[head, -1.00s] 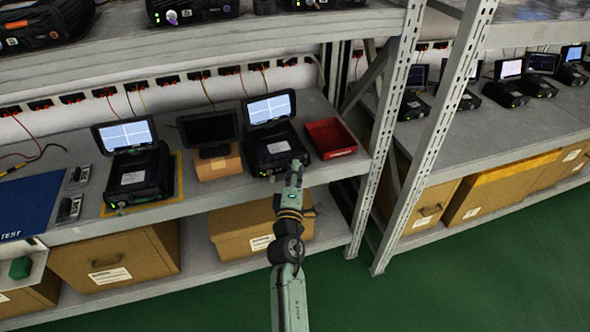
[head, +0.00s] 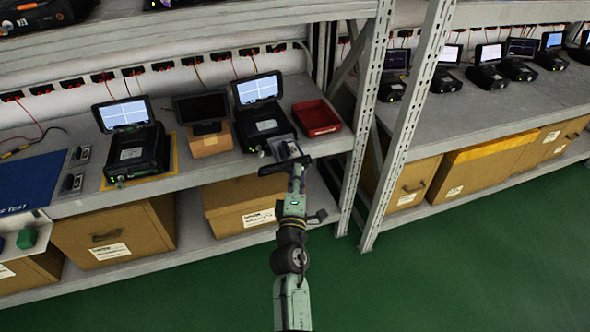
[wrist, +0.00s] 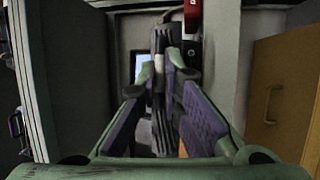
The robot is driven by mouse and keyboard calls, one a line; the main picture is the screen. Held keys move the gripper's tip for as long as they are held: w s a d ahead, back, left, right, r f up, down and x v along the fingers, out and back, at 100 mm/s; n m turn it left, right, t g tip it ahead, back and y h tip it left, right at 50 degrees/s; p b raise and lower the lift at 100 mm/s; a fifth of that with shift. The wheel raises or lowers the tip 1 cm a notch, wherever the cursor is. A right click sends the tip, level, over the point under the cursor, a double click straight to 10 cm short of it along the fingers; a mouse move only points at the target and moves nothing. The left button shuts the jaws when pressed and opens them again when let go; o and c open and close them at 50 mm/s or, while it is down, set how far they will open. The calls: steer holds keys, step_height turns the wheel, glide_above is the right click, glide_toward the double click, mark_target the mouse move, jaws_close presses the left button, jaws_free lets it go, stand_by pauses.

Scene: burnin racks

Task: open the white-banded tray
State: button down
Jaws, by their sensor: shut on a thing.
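A black test unit (head: 262,124) with a lit tilted screen (head: 258,89) stands on the middle shelf. A grey tray (head: 284,147) sticks out of its front toward me. In the wrist view a dark ribbed part with a white band (wrist: 159,63) lies between my fingers; I take it for the front of the white-banded tray. My gripper (head: 285,164) is shut on it, and its fingers also show in the wrist view (wrist: 163,80). The fingers hide much of the tray's front, and its inside is hard to make out.
A red bin (head: 316,118) stands just right of the unit, with a steel rack post (head: 365,120) beyond it. A dark screen on a cardboard box (head: 210,141) and another lit unit (head: 137,150) stand to the left. Green floor (head: 400,290) in front is clear.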

steer(key=shift+s+d+r, duration=0.1)
steer(key=shift+s+d, duration=0.1)
steer(key=shift+s, duration=0.3)
steer(key=c, duration=2)
jaws_free()
step_height(320, 180, up, 10)
steer(key=shift+r, duration=0.1)
